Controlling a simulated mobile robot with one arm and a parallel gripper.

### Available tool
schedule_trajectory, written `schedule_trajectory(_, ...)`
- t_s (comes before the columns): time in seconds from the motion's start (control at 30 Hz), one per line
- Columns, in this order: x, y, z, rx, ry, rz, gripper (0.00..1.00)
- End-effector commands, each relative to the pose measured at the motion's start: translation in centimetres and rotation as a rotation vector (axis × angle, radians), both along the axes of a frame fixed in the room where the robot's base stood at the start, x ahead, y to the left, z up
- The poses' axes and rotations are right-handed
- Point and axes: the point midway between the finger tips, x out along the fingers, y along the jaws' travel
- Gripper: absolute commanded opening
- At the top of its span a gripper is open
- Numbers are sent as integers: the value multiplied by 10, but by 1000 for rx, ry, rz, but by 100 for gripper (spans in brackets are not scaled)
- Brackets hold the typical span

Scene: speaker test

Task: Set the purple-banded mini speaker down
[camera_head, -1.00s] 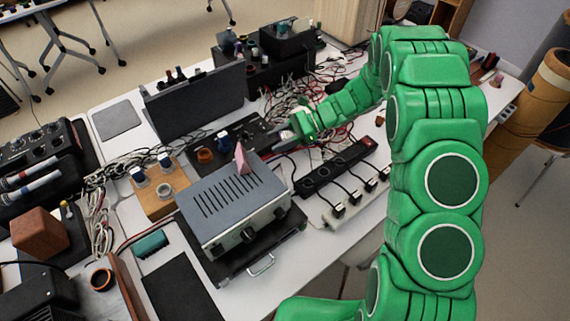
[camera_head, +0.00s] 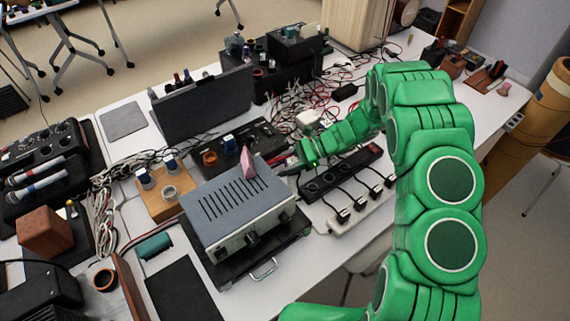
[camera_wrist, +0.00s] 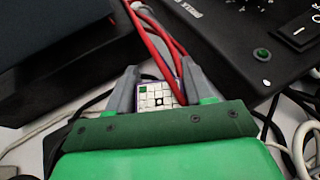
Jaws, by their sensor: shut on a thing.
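My gripper (camera_wrist: 157,78) has its two grey fingers closed on a small block with a white gridded face, a green square and a purple edge, which I take to be the purple-banded mini speaker (camera_wrist: 158,97). Most of it is hidden between the fingers and behind the green palm. Red cables run over the fingers' gap in the wrist view. In the head view my gripper (camera_head: 287,164) is low behind the right rear of the grey amplifier (camera_head: 232,202), beside a black panel box (camera_head: 262,137). The held speaker cannot be made out there.
A black power strip (camera_head: 345,172) and a white one (camera_head: 358,207) lie to the right of my gripper. Tangled cables (camera_head: 318,93) cover the table behind. The bare table at far right (camera_head: 455,108) is clearer.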

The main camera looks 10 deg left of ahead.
Motion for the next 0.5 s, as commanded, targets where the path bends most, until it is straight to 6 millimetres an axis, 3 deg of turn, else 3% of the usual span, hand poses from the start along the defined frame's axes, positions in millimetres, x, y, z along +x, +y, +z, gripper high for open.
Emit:
schedule_trajectory(0.37, 0, 0, -4, 0, 0, 0, 18)
schedule_trajectory(0.4, 0, 0, -4, 0, 0, 1, 52)
schedule_trajectory(0.5, 0, 0, -4, -1, 0, 0, 68)
